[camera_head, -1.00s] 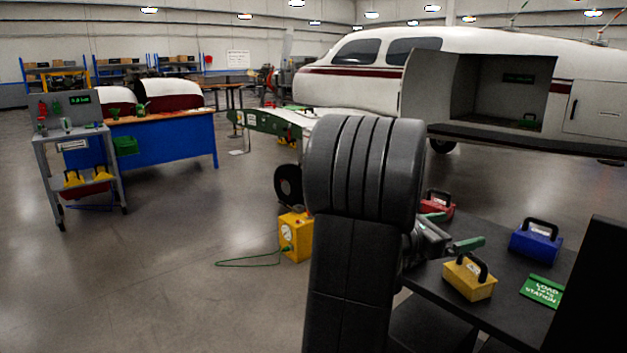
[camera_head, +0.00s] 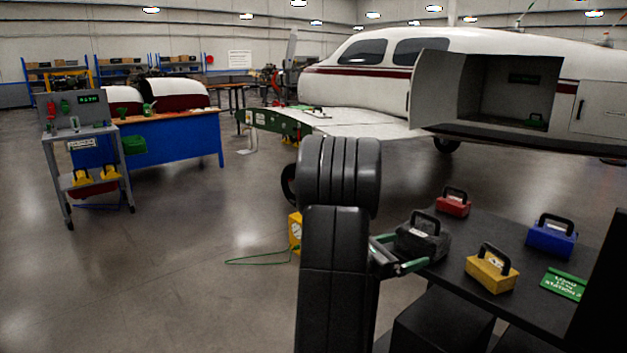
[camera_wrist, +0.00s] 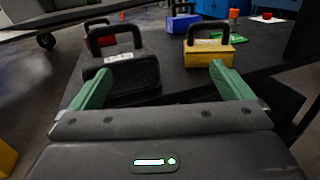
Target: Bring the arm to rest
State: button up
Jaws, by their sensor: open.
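My gripper (camera_head: 402,254) is open and empty at the near left edge of the black table (camera_head: 525,232). In the wrist view, its two green fingers (camera_wrist: 160,72) stand wide apart. A black box with a handle (camera_head: 423,240) stands upright on the table just beyond the fingers. In the wrist view the black box (camera_wrist: 125,76) is beyond the left finger, which hides part of its lower side. I cannot tell whether they touch. My arm is bent, with its elbow high in the middle of the head view.
A yellow box (camera_head: 492,272), red box (camera_head: 453,203), blue box (camera_head: 551,238) and green sign (camera_head: 565,284) share the table. A yellow unit (camera_head: 295,233) with a green cable is partly behind my arm. An aircraft (camera_head: 385,85) stands behind. The floor at left is open.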

jog(key=shift+n, duration=0.3)
jog(key=shift+w+a+f, duration=0.3)
jog(key=shift+a+f, duration=0.45)
jog(key=shift+a, duration=0.15)
jog(key=shift+w+a+f, duration=0.3)
jog(key=shift+a+f, duration=0.4)
jog(key=shift+a, duration=0.15)
jog(key=shift+f, duration=0.1)
